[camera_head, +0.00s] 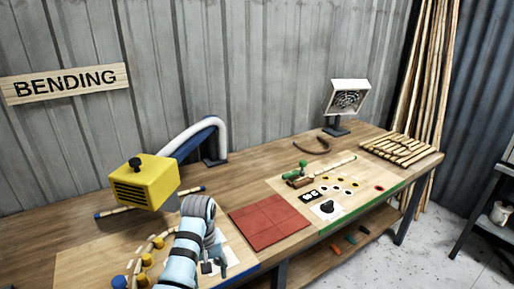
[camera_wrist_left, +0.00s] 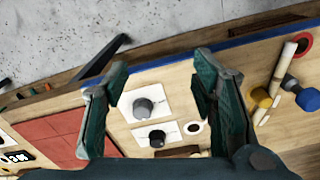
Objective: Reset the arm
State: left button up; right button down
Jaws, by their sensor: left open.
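My left arm reaches over the left bending board (camera_head: 80,262) in the head view, and its gripper (camera_head: 213,264) points down near the board's right end. In the left wrist view the gripper (camera_wrist_left: 158,100) has its two dark green fingers spread, with nothing held between them. Below and between the fingers are two dark knobs on white plates, an upper knob (camera_wrist_left: 143,108) and a lower knob (camera_wrist_left: 157,138). The fingers appear apart from both. My arm hides part of this board in the head view. My right gripper is in neither view.
A yellow box unit (camera_head: 145,183) on a blue-and-white arm stands left of my arm. A red tiled mat (camera_head: 268,222) lies right of it. Further right are a second board (camera_head: 350,205), a fan unit (camera_head: 347,98) and wooden slats (camera_head: 400,150). Blue and yellow pegs stand on the left board.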

pick_arm(q)
jog(key=s+a+f+b, duration=0.15)
jog(key=s+f, duration=0.35)
jog(key=f, duration=0.5)
jog(key=s+a+f+m, duration=0.15)
jog(key=s+f, duration=0.25)
jog(key=f, duration=0.5)
jog(key=s+a+f, duration=0.3)
jog(key=s+f, duration=0.2)
jog(key=f, duration=0.5)
jog(key=s+a+f, duration=0.2)
jog(key=s+f, duration=0.3)
jog(key=s, duration=0.5)
jog(key=s+a+f+m+b, duration=0.1)
jog(key=s+a+f, duration=0.2)
jog(key=s, duration=0.8)
jog(key=s+a+f+m+t+b, duration=0.1)
jog(key=s+a+f, duration=0.2)
jog(key=s+f, duration=0.3)
jog(key=s, duration=0.5)
jog(key=shift+f+y, duration=0.4)
